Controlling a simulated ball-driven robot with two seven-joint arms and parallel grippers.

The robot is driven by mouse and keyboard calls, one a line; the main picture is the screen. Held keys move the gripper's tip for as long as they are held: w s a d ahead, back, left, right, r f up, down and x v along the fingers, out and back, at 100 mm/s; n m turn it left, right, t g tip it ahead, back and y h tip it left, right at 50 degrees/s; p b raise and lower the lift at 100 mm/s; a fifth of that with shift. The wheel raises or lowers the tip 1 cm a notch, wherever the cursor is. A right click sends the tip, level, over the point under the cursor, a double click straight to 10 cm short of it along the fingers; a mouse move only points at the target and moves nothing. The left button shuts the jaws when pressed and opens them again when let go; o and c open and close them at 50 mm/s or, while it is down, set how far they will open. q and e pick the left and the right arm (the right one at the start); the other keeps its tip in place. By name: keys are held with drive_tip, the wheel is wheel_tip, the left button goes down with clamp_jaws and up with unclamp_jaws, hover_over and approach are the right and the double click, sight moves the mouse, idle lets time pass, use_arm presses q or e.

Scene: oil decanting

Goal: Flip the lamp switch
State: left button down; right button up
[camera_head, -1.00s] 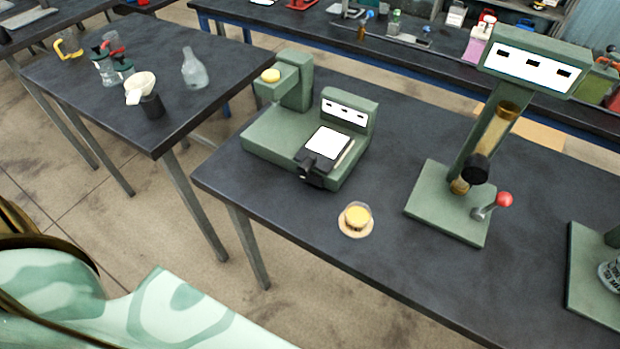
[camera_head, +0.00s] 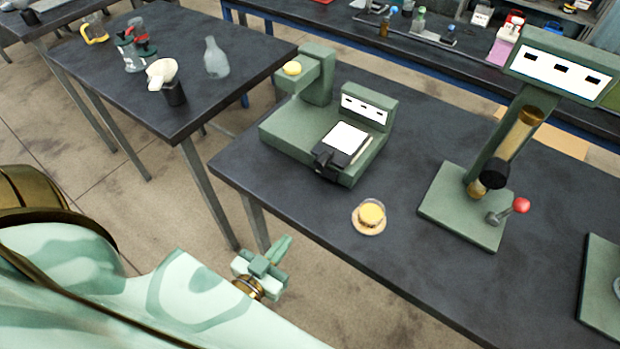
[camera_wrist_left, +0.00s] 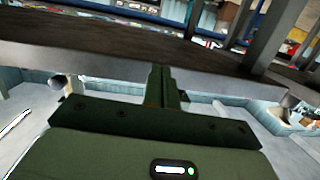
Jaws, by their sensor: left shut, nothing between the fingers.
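A green bench device (camera_head: 285,130) stands on the dark table, with an arm carrying a yellow knob (camera_head: 292,69), a white panel with dark slots (camera_head: 364,109), a white plate and a black part at its front. I cannot tell which part, if any, is the lamp switch. A taller green stand (camera_head: 460,205) to its right has a slanted amber tube and a red-tipped lever (camera_head: 521,205). My left gripper (camera_head: 282,247) is shut and empty, off the table's front left edge. Its shut fingers also show in the left wrist view (camera_wrist_left: 165,80). My right gripper is out of view.
A small round yellow piece (camera_head: 370,214) sits near the front edge of the dark table (camera_head: 400,262). A second table (camera_head: 105,75) at left holds glassware and a black cup. Bare table lies between the device and the stand.

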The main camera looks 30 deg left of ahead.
sight(316, 170)
use_arm(q)
wheel_tip(316, 170, up, 6)
drive_tip(key=a+t+y, duration=0.1)
drive_tip(key=shift+w+n+t, duration=0.3)
drive_tip(key=shift+w+n, duration=0.05)
drive_tip(key=shift+n, duration=0.05)
drive_tip(key=shift+f, duration=0.1)
drive_tip(key=w, duration=0.4)
drive_tip(key=w+b, duration=0.1)
drive_tip(key=w, duration=0.9)
drive_tip(key=shift+a, duration=0.4)
drive_tip(key=shift+w, duration=0.3)
drive_tip(key=shift+s, duration=0.2)
